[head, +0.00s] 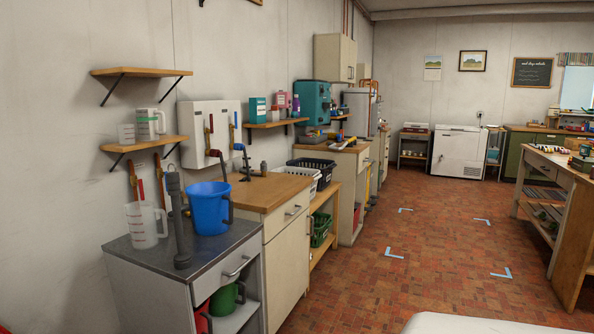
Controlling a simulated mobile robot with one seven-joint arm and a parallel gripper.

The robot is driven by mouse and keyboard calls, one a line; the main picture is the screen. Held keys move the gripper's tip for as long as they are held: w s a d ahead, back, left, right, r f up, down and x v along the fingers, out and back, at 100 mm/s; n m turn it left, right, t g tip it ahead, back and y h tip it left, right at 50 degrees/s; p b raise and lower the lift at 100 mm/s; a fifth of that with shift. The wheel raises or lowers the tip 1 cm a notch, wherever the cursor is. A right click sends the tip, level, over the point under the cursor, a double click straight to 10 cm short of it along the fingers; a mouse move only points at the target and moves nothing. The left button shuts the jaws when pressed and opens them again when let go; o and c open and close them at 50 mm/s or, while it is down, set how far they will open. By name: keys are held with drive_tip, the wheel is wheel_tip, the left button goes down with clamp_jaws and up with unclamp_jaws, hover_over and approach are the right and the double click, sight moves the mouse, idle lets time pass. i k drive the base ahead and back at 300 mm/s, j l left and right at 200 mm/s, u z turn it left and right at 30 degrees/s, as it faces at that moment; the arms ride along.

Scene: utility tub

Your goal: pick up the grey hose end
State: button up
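A dark grey hose-like piece (179,222), which looks like the grey hose, stands nearly upright on the dark grey counter top (135,252) at the left in the head view. Its upper end is a wider ribbed section, and its lower end is a thicker foot near the counter's front edge. It is between a clear measuring jug (145,226) on its left and a blue bucket (210,210) on its right. I cannot tell whether it touches either. My gripper is not in view.
A white wall panel (188,122) with red and blue taps hangs above the counter. Wooden shelves (142,144) jut from the wall above the jug. A wooden-topped cabinet (283,250) adjoins on the right. The tiled floor (400,285) in the middle is clear; a workbench (570,235) stands right.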

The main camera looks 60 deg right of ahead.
sight(264, 169)
drive_tip(key=z, duration=1.55)
drive_tip(key=i+l+z, duration=0.4)
drive_tip(key=i, duration=0.2)
drive_tip(key=i+z, duration=0.35)
drive_tip(key=i, duration=0.25)
drive_tip(key=i+l, duration=0.1)
drive_tip(key=i, duration=1.1)
drive_tip(key=i+l+u, duration=0.1)
drive_tip(key=i+u, duration=0.35)
drive_tip(key=i+l+u, duration=0.2)
drive_tip(key=u, duration=0.25)
drive_tip(key=i+l+u, duration=0.6)
drive_tip(key=l+u, duration=0.25)
